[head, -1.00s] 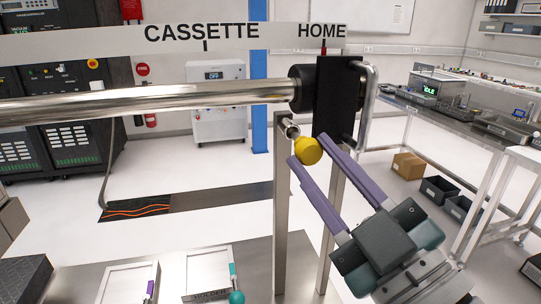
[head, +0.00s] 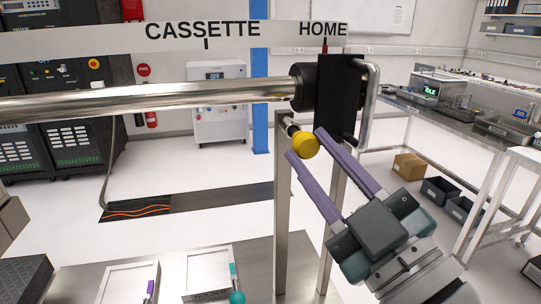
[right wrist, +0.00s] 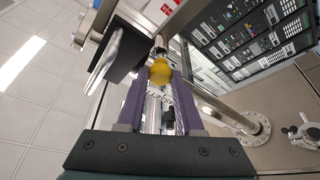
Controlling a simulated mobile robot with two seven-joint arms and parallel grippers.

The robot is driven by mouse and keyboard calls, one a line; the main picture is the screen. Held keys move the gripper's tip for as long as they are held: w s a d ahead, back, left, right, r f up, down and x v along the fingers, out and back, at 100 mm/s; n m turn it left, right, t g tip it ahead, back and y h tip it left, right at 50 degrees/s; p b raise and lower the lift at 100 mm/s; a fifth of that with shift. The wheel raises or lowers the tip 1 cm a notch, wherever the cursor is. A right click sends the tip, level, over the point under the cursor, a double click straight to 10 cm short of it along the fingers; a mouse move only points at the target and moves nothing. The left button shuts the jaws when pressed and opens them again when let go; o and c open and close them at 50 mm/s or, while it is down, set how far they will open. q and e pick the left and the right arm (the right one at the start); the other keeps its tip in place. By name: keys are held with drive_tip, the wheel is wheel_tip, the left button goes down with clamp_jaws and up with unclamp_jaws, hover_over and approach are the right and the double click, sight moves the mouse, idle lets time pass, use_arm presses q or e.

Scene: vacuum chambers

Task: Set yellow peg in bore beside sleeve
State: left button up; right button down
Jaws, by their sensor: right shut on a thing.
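The yellow peg shows as a round yellow knob (head: 306,145) in the head view. Behind it a short metal shaft (head: 289,125) meets the top of the upright post, just below the black sleeve (head: 303,88) on the long polished rod. My right gripper (head: 305,144), with purple fingers, is shut on the yellow knob. In the right wrist view the knob (right wrist: 160,71) sits between the fingertips, with the metal shaft beyond it. How deep the shaft sits in the bore is hidden. My left gripper is not in view.
A black block (head: 339,97) with a metal handle (head: 370,100) stands right beside the knob. The polished rod (head: 150,101) crosses above. Below is a metal table with a holder tray (head: 208,266), a teal-topped peg (head: 236,296) and a purple one (head: 149,290).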

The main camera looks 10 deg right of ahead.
drive_tip(key=shift+w+b, duration=0.35)
drive_tip(key=shift+w, duration=0.5)
drive_tip(key=shift+c, duration=2.4)
unclamp_jaws()
drive_tip(key=shift+s+d+f, duration=0.15)
drive_tip(key=shift+s+f, duration=0.05)
drive_tip(key=shift+s, duration=0.15)
drive_tip(key=b+v, duration=0.2)
drive_tip(key=v, duration=0.7)
drive_tip(key=shift+b, duration=0.4)
drive_tip(key=shift+s, duration=0.1)
